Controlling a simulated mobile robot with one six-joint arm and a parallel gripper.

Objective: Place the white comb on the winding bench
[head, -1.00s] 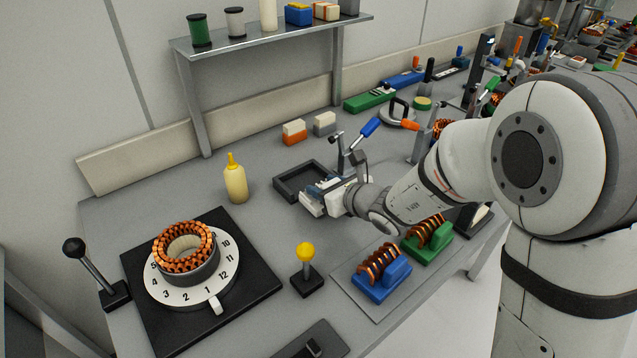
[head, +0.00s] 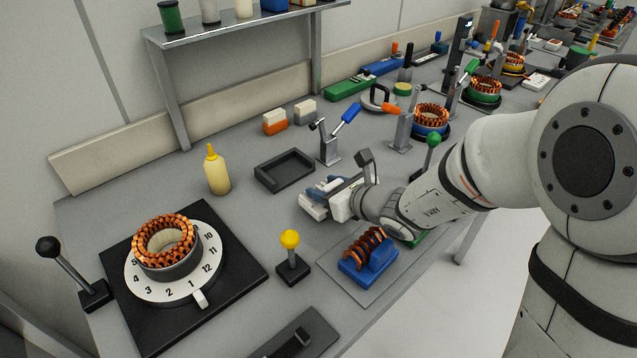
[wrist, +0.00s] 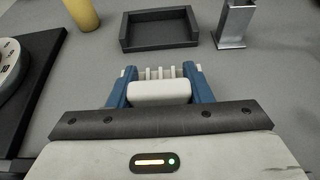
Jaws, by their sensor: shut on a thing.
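My gripper (head: 318,202) is shut on the white comb (wrist: 159,91), whose several teeth point away from the wrist between the blue fingers. In the head view the comb is small and partly hidden by the gripper. The gripper is over the grey bench (head: 255,223), in front of and right of the empty black tray (head: 283,181). In the wrist view the tray (wrist: 160,43) lies ahead of the comb, apart from it. The height of the comb over the bench is hard to tell.
A yellow bottle (head: 217,175) stands left of the tray, and a toggle clamp (head: 329,149) stands right of it. A yellow-knobbed lever (head: 290,256) and a blue holder with a copper coil (head: 369,262) are in front. A numbered dial (head: 172,284) with a stator is at left.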

